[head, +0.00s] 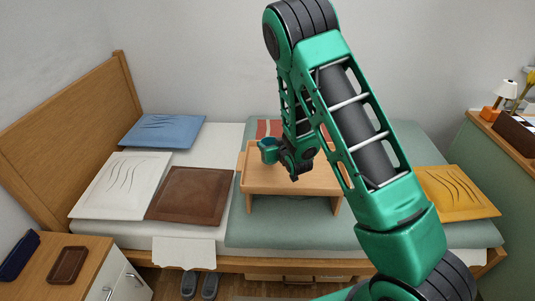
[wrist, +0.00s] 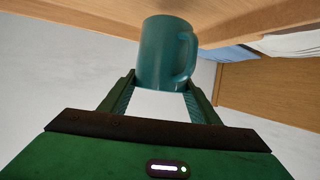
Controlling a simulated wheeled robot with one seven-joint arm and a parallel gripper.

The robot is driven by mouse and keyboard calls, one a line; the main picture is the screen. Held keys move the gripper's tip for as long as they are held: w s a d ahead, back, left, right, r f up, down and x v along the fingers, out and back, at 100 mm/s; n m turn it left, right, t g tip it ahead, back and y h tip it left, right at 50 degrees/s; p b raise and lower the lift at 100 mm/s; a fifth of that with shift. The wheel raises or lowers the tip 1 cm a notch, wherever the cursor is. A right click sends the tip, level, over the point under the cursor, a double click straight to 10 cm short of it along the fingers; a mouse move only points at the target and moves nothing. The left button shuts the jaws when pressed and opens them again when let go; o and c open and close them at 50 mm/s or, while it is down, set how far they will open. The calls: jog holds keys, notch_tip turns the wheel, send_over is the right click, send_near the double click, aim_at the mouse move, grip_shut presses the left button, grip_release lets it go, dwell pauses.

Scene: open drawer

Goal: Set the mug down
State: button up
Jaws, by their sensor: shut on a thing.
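The teal mug (head: 268,150) is at the left end of my gripper (head: 281,153) in the head view, in front of the wooden bed table's back left part. In the wrist view the mug (wrist: 162,58) sits between the two fingers, with its handle to the right. My gripper is shut on the mug. The wooden bed table (head: 275,183) stands on the bed, and its wood fills the top of the wrist view behind the mug. I cannot tell whether the mug touches the tabletop.
A brown cushion (head: 190,195), a white cushion (head: 121,186) and a blue cushion (head: 163,131) lie left of the bed table. A yellow cushion (head: 456,193) lies to its right. The tabletop's front part looks bare. A nightstand (head: 95,268) stands at the lower left.

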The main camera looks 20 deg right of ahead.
jog(key=shift+f, duration=1.95)
jog(key=o, duration=1.3)
jog(key=shift+f, duration=0.1)
jog(key=shift+c, duration=0.2)
